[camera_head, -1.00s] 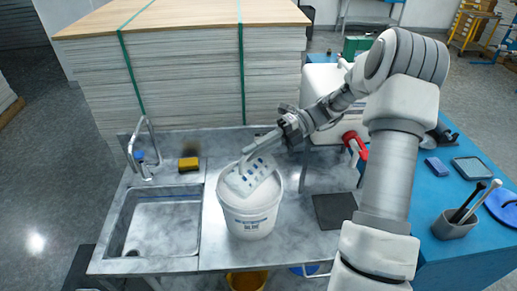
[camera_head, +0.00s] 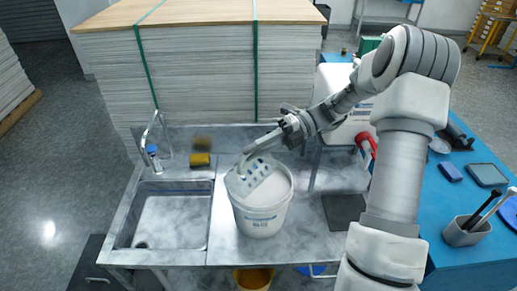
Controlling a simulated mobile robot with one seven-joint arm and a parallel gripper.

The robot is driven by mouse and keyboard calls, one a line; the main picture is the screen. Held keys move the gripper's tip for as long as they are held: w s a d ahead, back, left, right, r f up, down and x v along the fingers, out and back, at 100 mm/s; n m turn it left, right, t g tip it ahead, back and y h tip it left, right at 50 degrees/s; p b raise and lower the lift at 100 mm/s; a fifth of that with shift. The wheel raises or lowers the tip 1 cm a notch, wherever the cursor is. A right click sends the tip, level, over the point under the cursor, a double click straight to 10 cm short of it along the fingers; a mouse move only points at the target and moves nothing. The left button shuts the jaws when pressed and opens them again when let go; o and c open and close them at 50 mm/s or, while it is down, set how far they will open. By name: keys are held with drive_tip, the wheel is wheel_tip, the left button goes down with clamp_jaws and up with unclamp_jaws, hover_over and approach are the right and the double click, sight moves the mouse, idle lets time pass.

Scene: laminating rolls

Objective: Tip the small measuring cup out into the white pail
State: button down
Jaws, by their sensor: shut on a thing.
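The white pail (camera_head: 261,221) stands upright on the metal counter, right of the sink basin. The small measuring cup (camera_head: 250,182) is pale with a row of dark blue marks and is tilted over the pail's left and middle part. My gripper (camera_head: 265,143) reaches in from the upper right and is shut on the cup, apparently by its handle. The cup's opening and any contents cannot be made out. The pail's inside is mostly hidden behind the cup.
The sink basin (camera_head: 171,221) with its tap (camera_head: 150,150) lies to the left. A yellow sponge (camera_head: 200,160) sits behind the basin. A dark square mat (camera_head: 343,211) lies right of the pail. A tall paper stack (camera_head: 200,70) closes off the back.

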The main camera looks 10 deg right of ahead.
sight(240, 164)
drive_tip(key=shift+a, duration=0.6)
drive_tip(key=shift+a+f, duration=0.1)
drive_tip(key=shift+a, duration=0.05)
drive_tip(key=shift+s+a+f+n+t+h, duration=0.15)
drive_tip(key=shift+s+a+f+t+h, duration=0.2)
drive_tip(key=shift+a+f+h, duration=0.2)
drive_tip(key=shift+s+a+f+n+t+h, duration=0.15)
drive_tip(key=shift+s+a+f+t+h, duration=0.2)
drive_tip(key=shift+a+h, duration=0.3)
idle(0.5)
drive_tip(key=shift+s+a+f+n+t+h, duration=0.15)
drive_tip(key=shift+s+a+f+t+h, duration=0.2)
drive_tip(key=shift+a+h, duration=0.25)
drive_tip(key=shift+s+a+f+n+t+h, duration=0.1)
drive_tip(key=shift+s+a+n+t+h, duration=0.1)
drive_tip(key=shift+a+t+h, duration=0.35)
drive_tip(key=shift+d, duration=0.1)
